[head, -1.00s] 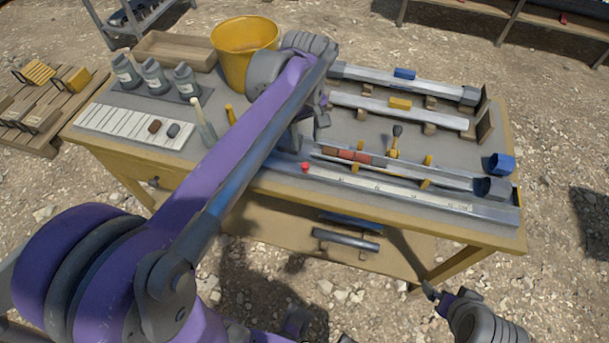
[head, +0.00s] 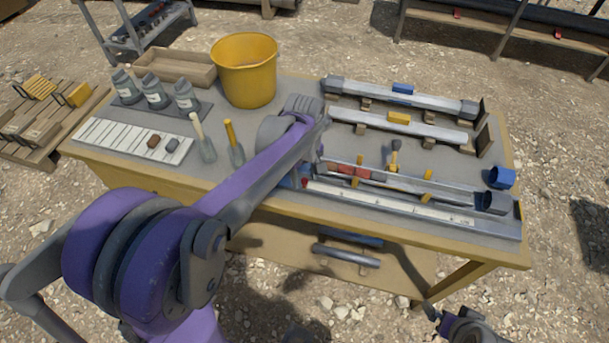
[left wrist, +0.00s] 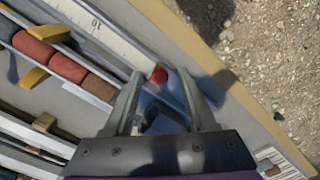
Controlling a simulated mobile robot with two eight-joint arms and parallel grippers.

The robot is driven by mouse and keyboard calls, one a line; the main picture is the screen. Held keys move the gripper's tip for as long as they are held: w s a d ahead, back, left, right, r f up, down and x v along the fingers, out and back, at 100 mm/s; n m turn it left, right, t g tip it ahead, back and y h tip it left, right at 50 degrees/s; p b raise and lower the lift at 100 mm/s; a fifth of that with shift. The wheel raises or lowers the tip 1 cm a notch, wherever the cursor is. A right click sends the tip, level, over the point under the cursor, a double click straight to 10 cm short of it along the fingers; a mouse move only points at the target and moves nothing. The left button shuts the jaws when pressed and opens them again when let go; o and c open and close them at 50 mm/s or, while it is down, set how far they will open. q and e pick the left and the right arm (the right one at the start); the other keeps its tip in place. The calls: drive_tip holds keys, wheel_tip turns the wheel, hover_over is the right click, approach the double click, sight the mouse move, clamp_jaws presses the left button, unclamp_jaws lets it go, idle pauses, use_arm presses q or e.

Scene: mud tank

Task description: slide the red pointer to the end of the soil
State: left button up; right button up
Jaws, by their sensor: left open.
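The red pointer (head: 304,183) sits at the left part of the white ruler (head: 390,207) along the bench's front edge. In the left wrist view the pointer (left wrist: 158,75) shows between the tips of my left gripper (left wrist: 160,82), which is open with a gap on both sides. In the head view my left gripper (head: 298,180) is low over the ruler's left end, partly hidden by its arm. The soil (head: 355,170), red and brown pieces, lies in a trough behind the ruler; it also shows in the left wrist view (left wrist: 68,68). My right gripper (head: 436,314) is low at the bottom, its jaws unclear.
Yellow clips (head: 428,174) stand along the trough. A blue cup (head: 501,177) is at the bench's right end. A yellow bucket (head: 246,75), bottles (head: 155,95) and two upright tools (head: 234,143) stand on the left. More rails (head: 400,121) lie behind.

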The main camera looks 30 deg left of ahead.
use_arm(q)
drive_tip(key=shift+c, duration=0.2)
clamp_jaws()
idle(1.2)
